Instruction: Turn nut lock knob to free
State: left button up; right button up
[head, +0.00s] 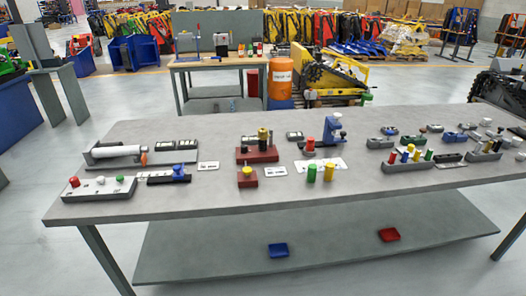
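No nut lock knob can be picked out for certain at this size. On the grey workbench (340,200), a dark red block (256,156) carries a brass-coloured upright part (263,137). In front of it, a smaller red block (246,182) has a yellow knob (247,171) on top. A blue fixture (332,128) with a pale round top stands right of them. A dark bar at the front left has a blue knob (180,172). The settings of these parts are too small to read. Neither of my grippers is in view.
A grey button box (98,190) and a long grey cylinder fixture (120,152) are at the left. Green and yellow cylinders stand front centre. Grey racks (408,167) of coloured pegs are at the right. Blue and red trays (389,235) lie on the lower shelf.

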aim_at(244, 147)
jog(key=i+j, duration=0.15)
jog(key=j, duration=0.2)
jog(key=i+j, duration=0.15)
jog(key=j, duration=0.2)
jog(key=i+j, duration=0.1)
jog(key=j, duration=0.25)
jog(key=j+z, duration=0.1)
jog(key=z, duration=1.4)
